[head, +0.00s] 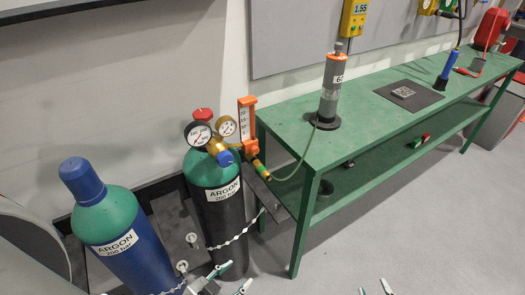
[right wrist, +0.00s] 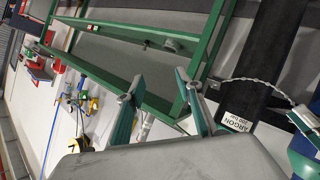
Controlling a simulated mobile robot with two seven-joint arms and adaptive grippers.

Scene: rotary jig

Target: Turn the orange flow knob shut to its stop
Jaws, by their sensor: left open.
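The black argon cylinder with a green shoulder (head: 215,205) stands left of the bench and carries a brass regulator with two round gauges (head: 199,134). An orange-framed flow meter (head: 247,115) stands upright on the regulator's right side. Orange parts at its foot look like the flow knob (head: 251,147); its turned position cannot be told. A blue knob (head: 225,158) sits below the gauges. My left gripper (head: 230,279) is open and empty near the floor, well below the regulator. My right gripper (head: 374,289) is open and empty at the bottom edge; its spread fingers show in the right wrist view (right wrist: 160,80).
A blue argon cylinder (head: 125,245) stands at left. Chains (head: 235,239) cross in front of the cylinders. A green bench (head: 400,125) stands right, bearing a grey torch-like cylinder (head: 331,90) with a hose running to the regulator. Floor before the bench is clear.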

